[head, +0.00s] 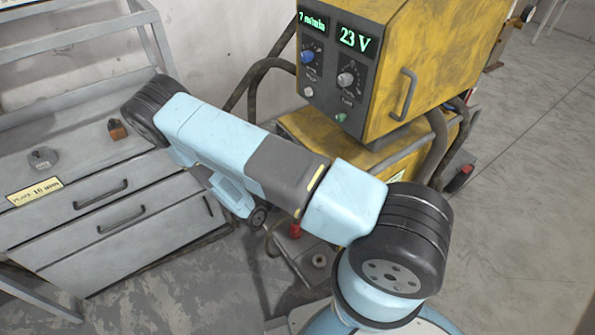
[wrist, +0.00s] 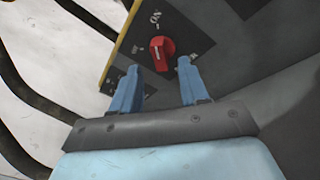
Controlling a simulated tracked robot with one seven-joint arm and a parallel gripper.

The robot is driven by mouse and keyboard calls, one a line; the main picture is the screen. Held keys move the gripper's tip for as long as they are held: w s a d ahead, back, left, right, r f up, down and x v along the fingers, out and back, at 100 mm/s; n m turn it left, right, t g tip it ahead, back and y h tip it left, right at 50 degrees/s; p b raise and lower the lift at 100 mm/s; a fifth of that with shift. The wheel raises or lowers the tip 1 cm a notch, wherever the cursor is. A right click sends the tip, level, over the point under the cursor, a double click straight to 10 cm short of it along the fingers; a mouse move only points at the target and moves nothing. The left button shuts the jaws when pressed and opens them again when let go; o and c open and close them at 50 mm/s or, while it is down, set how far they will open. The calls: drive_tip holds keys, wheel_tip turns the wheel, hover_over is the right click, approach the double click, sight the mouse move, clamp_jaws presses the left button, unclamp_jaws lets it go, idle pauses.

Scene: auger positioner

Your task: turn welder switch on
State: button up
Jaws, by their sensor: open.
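The red rotary switch knob (wrist: 162,53) sits on a dark plate on a grey panel in the wrist view. White lettering that looks like "ON" is beside the knob at the top of the plate, and other lettering is partly hidden by my fingers. My gripper (wrist: 159,66) is open, with one blue finger on each side of the knob's near end. I cannot tell whether the fingers touch it. The yellow welder (head: 433,65) stands at the top right of the head view, with lit displays reading "23 V" and "7 m/min". The switch and my gripper are hidden in the head view.
A grey drawer cabinet (head: 130,215) stands on the left, with a small brown block (head: 117,129) and a round grey piece (head: 42,158) on top. Dark cables (wrist: 35,100) run left of the panel. The floor at right is open.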

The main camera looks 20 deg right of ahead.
drive_tip(key=v, duration=0.9)
drive_tip(key=shift+a, duration=0.2)
drive_tip(key=s+d+r+m+g+y, duration=0.1)
drive_tip(key=d+r+m+g+y, duration=0.2)
drive_tip(key=r, duration=0.7)
drive_tip(key=s+d+r+m+g+y, duration=0.15)
drive_tip(key=r+m+g, duration=0.35)
drive_tip(key=r, duration=0.6)
drive_tip(key=d+r+m+g+y, duration=0.1)
drive_tip(key=d+r+m+g, duration=0.25)
drive_tip(key=r, duration=0.65)
drive_tip(key=s+d+r+m+t+y, duration=0.2)
drive_tip(key=s+r+t+y, duration=0.1)
drive_tip(key=s+r, duration=0.5)
drive_tip(key=s+d+r+m+t+y, duration=0.2)
drive_tip(key=s+r+t+y, duration=0.2)
drive_tip(key=s+r, duration=0.5)
wheel_tip(320, 180, up, 6)
drive_tip(key=shift+s+f+y, duration=0.1)
drive_tip(key=shift+s+y, duration=0.2)
drive_tip(key=shift+y, duration=0.95)
